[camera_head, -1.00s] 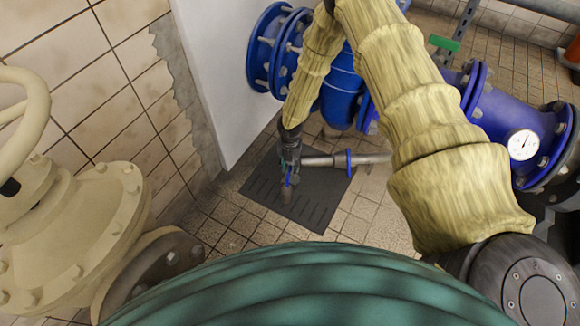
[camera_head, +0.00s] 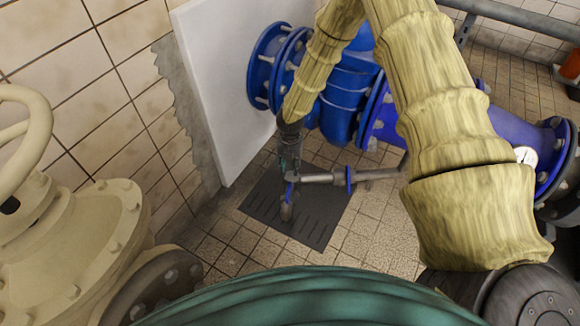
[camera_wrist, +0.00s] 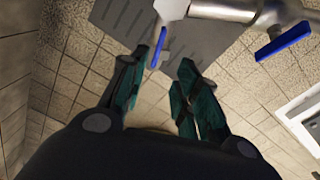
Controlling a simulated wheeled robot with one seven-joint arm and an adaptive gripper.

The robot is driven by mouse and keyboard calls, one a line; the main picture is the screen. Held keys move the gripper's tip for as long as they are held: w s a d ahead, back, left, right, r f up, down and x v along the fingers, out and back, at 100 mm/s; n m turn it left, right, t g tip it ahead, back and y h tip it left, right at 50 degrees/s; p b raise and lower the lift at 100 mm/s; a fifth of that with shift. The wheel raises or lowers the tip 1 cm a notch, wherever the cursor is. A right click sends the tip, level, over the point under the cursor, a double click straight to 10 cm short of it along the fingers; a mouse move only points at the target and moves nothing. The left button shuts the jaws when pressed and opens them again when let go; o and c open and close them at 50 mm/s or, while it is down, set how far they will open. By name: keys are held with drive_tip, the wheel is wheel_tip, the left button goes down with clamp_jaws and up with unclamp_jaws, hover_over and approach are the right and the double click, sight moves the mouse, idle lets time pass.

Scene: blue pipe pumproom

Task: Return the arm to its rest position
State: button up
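My arm, in a yellowish cloth sleeve, reaches forward and bends down in the head view. My gripper (camera_head: 289,160) hangs at its end, just above a metal pipe with a blue lever. In the wrist view my gripper (camera_wrist: 163,62) has its two dark green fingers apart, with nothing seen between them. The metal pipe (camera_wrist: 225,12) and a blue lever (camera_wrist: 158,47) lie just beyond the fingertips. I cannot tell whether the left finger touches that lever.
A dark slotted mat (camera_head: 262,205) lies on the tiled floor below the pipe. A white panel (camera_head: 215,90) and large blue pipework (camera_head: 345,100) stand behind. A cream valve with a handwheel (camera_head: 75,240) is close at left. A round gauge (camera_head: 526,156) is partly hidden by my arm.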

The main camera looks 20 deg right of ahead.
idle(0.3)
drive_tip(key=s+a+f+m+y, duration=0.1)
drive_tip(key=s+a+f+m, duration=0.15)
drive_tip(key=s+m, duration=0.35)
drive_tip(key=s+a+f+m+y, duration=0.15)
drive_tip(key=s+a+m, duration=0.25)
drive_tip(key=s, duration=0.4)
drive_tip(key=s+a+f+m, duration=0.25)
drive_tip(key=s+m, duration=0.25)
drive_tip(key=s, duration=0.3)
drive_tip(key=s+d+r+m+h, duration=0.1)
drive_tip(key=s+d+m, duration=0.1)
drive_tip(key=s+m, duration=0.55)
drive_tip(key=s+d+r+m+h, duration=0.1)
drive_tip(key=s+r+m+h, duration=0.1)
drive_tip(key=s+m, duration=0.6)
wheel_tip(320, 180, up, 26)
drive_tip(key=s+p, duration=0.1)
drive_tip(key=p, duration=2.6)
drive_tip(key=shift+s+d+r+n, duration=0.15)
drive_tip(key=shift+d+r+n, duration=0.1)
drive_tip(key=shift+n, duration=0.1)
